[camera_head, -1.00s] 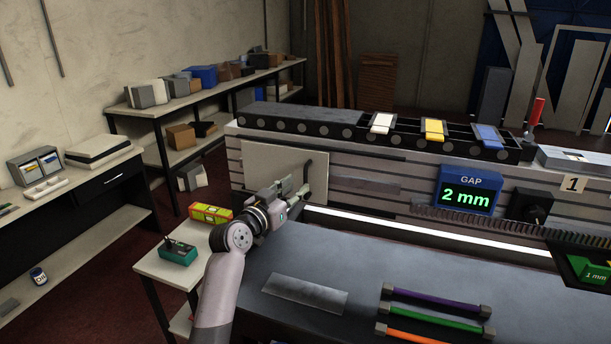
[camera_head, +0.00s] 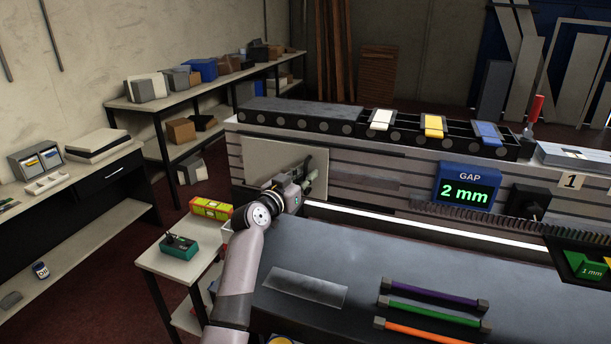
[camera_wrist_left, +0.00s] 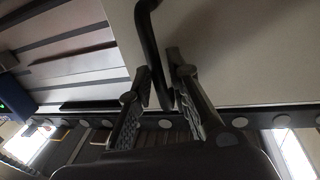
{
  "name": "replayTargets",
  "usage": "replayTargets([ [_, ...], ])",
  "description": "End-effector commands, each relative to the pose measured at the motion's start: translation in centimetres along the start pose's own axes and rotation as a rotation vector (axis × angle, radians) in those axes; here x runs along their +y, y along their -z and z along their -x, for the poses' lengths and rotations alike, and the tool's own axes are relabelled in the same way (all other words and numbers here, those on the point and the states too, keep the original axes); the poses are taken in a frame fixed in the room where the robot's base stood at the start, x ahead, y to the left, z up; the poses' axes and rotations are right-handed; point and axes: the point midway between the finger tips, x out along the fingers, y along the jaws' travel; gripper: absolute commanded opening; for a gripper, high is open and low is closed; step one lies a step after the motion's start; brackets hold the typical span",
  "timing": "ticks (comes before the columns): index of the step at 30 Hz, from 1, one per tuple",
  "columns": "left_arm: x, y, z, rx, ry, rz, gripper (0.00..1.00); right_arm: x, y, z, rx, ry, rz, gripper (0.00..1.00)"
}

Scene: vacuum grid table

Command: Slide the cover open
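The cover (camera_head: 270,170) is a flat beige panel on the left part of the machine's front. A black bar handle stands near its right edge and shows large in the left wrist view (camera_wrist_left: 150,45). My left gripper (camera_head: 307,175) is at the handle, in front of the cover's right edge. In the left wrist view its two fingers (camera_wrist_left: 158,68) are apart, with the handle bar running between them. The bar is close to the left finger, and a gap shows on the right finger's side. Contact is unclear. My right gripper is out of view.
The machine's slatted front (camera_head: 375,185) continues right of the cover, with a blue gap display (camera_head: 467,189) reading 2 mm. A dark worktop (camera_head: 360,257) with coloured bars lies below. A small side table (camera_head: 165,262) stands to the left.

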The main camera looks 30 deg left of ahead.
Motion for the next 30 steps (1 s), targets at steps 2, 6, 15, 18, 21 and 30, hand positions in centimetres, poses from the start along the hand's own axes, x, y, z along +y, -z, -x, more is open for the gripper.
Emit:
replayTargets([
  [2, 0.0, -0.01, 0.01, 0.0, 0.0, 0.0, 0.1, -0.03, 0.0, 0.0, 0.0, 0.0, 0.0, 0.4],
  [6, 0.0, -0.01, 0.02, 0.0, 0.0, 0.0, 0.01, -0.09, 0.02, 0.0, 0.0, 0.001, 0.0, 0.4],
  [15, -0.01, -0.01, 0.02, 0.0, 0.0, 0.0, 0.0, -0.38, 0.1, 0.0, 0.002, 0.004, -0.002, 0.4],
  [18, -0.01, -0.01, 0.02, 0.0, 0.0, 0.0, 0.0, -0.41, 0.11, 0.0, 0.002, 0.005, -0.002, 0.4],
  [21, -0.01, -0.02, 0.02, 0.0, 0.0, 0.0, 0.0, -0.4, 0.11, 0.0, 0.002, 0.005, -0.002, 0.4],
  [30, 0.45, 0.04, -0.07, -0.001, -0.001, -0.001, 0.0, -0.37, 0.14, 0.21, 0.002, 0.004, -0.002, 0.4],
])
